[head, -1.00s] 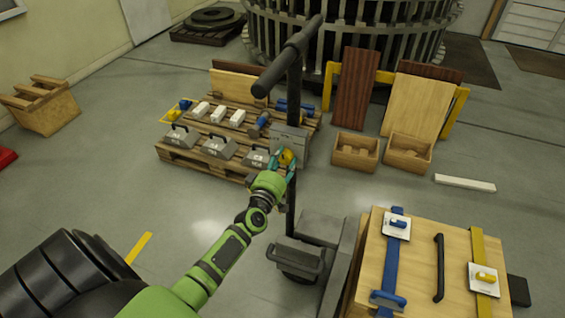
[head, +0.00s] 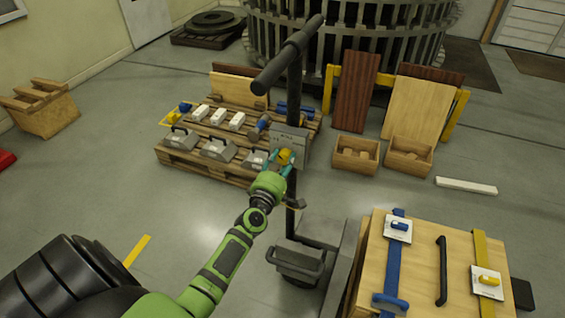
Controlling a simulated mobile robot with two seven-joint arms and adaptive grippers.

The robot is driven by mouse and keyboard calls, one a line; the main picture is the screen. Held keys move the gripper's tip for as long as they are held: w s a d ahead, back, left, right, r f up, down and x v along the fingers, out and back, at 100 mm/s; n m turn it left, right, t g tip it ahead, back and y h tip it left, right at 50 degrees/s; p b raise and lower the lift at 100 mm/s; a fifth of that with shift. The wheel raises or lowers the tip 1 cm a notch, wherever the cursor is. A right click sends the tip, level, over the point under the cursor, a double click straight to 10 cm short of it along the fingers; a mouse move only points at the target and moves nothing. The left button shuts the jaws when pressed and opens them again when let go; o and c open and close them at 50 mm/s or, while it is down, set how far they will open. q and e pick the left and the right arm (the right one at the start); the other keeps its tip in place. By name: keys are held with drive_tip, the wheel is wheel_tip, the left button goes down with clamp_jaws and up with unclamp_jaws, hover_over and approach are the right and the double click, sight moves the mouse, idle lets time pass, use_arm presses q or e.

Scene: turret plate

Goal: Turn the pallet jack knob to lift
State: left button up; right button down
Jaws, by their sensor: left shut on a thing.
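The pallet jack stands at centre, with a dark post and a T-shaped handle (head: 290,56) at its top. A grey plate (head: 292,136) is fixed to the post below the handle. The yellow knob (head: 285,156) sits at the plate's lower edge, partly covered by the fingers. My left gripper (head: 284,162), with teal fingers on a green arm, reaches up from the lower left and is shut on the knob. The marks on the plate are too small to read. My right gripper is not in view.
A wooden pallet (head: 190,161) with grey weights and white blocks stands behind, to the left. A wooden crate (head: 420,255) with blue and yellow straps is at lower right. Two small wooden boxes stand at centre right.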

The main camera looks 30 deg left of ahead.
use_arm(q)
drive_tip(key=shift+r, duration=0.2)
idle(0.3)
drive_tip(key=o, duration=1.2)
drive_tip(key=shift+w, duration=0.1)
drive_tip(key=shift+c, duration=0.2)
drive_tip(key=shift+f, duration=0.15)
drive_tip(key=v, duration=1.2)
drive_tip(key=shift+a, duration=0.1)
